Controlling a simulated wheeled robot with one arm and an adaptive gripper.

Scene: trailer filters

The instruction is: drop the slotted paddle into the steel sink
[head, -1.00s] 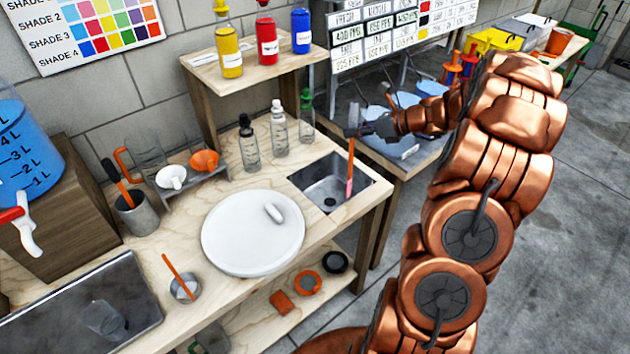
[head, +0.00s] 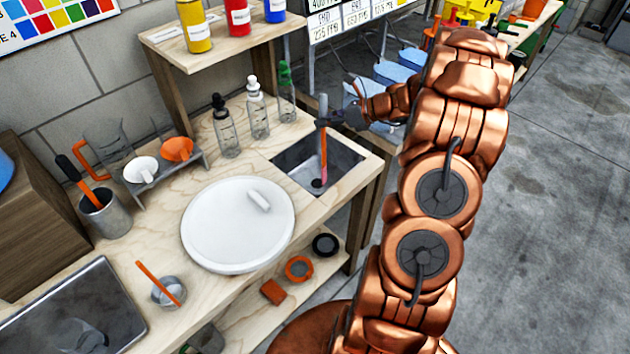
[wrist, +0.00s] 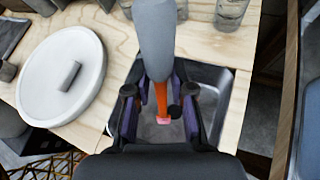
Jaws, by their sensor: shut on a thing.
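The slotted paddle (head: 323,150) hangs upright from my gripper (head: 330,118), with a grey upper part, an orange shaft and a pinkish lower end. My gripper is shut on it. The steel sink (head: 345,163) is set into the right end of the wooden bench, and the paddle's lower end shows over its basin in the head view. In the wrist view the paddle (wrist: 155,45) runs between the fingers of my gripper (wrist: 160,95), with its pink tip against the sink (wrist: 212,75). I cannot tell whether the tip touches the sink floor.
A round white lid (head: 225,230) with a handle lies left of the sink. Dropper bottles (head: 258,117) stand behind the sink, below a shelf (head: 215,48) with paint bottles. A second metal basin (head: 70,320) is at the front left. Floor (head: 560,200) is clear at right.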

